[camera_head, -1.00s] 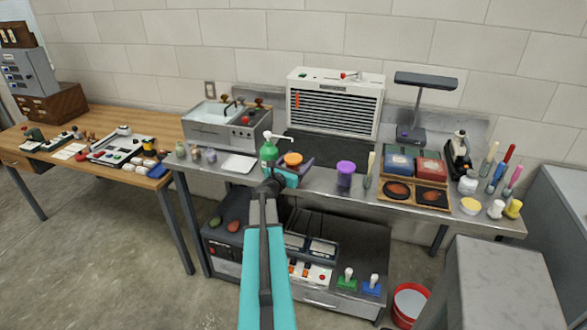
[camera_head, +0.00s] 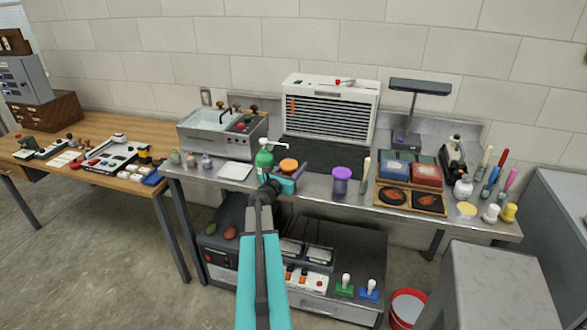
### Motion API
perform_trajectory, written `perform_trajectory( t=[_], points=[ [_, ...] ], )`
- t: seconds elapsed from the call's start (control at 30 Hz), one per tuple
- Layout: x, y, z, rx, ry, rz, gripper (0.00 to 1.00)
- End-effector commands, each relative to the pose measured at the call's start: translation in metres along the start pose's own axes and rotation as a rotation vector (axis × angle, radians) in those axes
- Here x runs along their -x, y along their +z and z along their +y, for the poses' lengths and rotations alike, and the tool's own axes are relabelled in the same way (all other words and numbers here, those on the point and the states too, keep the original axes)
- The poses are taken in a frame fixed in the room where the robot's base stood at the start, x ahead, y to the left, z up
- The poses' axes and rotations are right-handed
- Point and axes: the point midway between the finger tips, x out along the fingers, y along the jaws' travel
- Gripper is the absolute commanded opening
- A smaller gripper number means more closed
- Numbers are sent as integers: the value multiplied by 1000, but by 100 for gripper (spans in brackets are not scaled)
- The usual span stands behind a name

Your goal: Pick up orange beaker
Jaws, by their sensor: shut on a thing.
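The orange beaker (camera_head: 289,165) is at the middle of the steel bench, just right of the green pump bottle. Its orange top shows, and its lower part is hidden behind my gripper. My gripper (camera_head: 291,179) is at the end of my teal arm, its dark fingers around the beaker, and it is shut on it. I cannot tell whether the beaker's base touches the bench.
A green pump bottle (camera_head: 264,158) stands close on the left of the beaker. A purple-lidded jar (camera_head: 342,181) stands to the right, with bare bench between. A white vented unit (camera_head: 328,108) is behind. A white tray (camera_head: 235,171) lies left on the steel bench (camera_head: 310,190).

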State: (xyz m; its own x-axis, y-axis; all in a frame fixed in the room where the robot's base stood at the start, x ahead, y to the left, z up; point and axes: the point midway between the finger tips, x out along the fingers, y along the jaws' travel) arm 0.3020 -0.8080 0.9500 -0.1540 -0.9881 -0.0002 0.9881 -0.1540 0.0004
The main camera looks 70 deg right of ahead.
Motion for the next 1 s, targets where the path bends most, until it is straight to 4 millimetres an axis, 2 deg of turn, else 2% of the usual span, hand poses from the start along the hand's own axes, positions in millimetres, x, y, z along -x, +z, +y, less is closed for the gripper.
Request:
perform_trajectory(
  t=[0.37, 0.73, 1.0],
  points=[
    [0, 11, 0, 0, 0, -1, 22],
    [0, 33, 0, -1, 1, -1, 22],
    [18, 35, -8, 1, 1, -1, 22]
  ],
)
